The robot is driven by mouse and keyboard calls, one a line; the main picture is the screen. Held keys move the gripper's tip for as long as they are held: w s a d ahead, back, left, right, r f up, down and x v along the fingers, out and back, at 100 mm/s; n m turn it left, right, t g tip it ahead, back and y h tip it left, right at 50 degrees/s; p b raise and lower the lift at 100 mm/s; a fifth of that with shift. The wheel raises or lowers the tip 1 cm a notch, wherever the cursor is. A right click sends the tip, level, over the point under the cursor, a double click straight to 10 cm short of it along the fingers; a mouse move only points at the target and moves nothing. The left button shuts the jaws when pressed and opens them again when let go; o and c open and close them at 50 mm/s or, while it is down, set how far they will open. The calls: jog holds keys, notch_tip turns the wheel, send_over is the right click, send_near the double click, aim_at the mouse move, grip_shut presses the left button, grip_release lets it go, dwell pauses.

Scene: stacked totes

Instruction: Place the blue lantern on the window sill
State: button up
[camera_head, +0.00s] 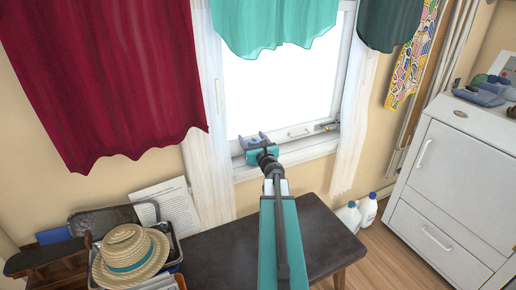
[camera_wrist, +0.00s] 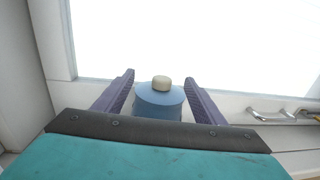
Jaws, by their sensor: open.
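The blue lantern (camera_wrist: 158,104), with a rounded beige cap, shows in the wrist view between the two purple fingers of my gripper (camera_wrist: 160,77). The fingers are open, with a small gap visible on each side of it. Its lower part is hidden behind my gripper's body, so I cannot see its base. In the head view my gripper (camera_head: 252,137) is over the left part of the white window sill (camera_head: 312,147), close to the bright window. I cannot make out the lantern there.
A metal window handle (camera_wrist: 275,115) lies to the right. White curtains (camera_head: 207,130) flank the window, and cloths hang above. A dark bench (camera_head: 320,230) stands below. A straw hat (camera_head: 130,250) tops a crate at left; a white cabinet (camera_head: 455,180) stands at right.

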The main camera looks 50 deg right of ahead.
jog(key=shift+v, duration=3.05)
jog(key=v, duration=0.2)
jog(key=shift+s+a+p, duration=0.2)
jog(key=shift+p, duration=0.1)
jog(key=shift+s+a+p, duration=0.1)
jog(key=shift+s+p, duration=0.1)
jog(key=shift+p, duration=0.75)
jog(key=shift+s+a+p, duration=0.1)
jog(key=shift+s+p, duration=0.05)
jog(key=shift+p, duration=1.05)
jog(key=p, duration=0.4)
jog(key=shift+s+a, duration=0.25)
jog(key=shift+s, duration=0.15)
jog(key=shift+p+v, duration=0.8)
jog(key=shift+p, duration=1.5)
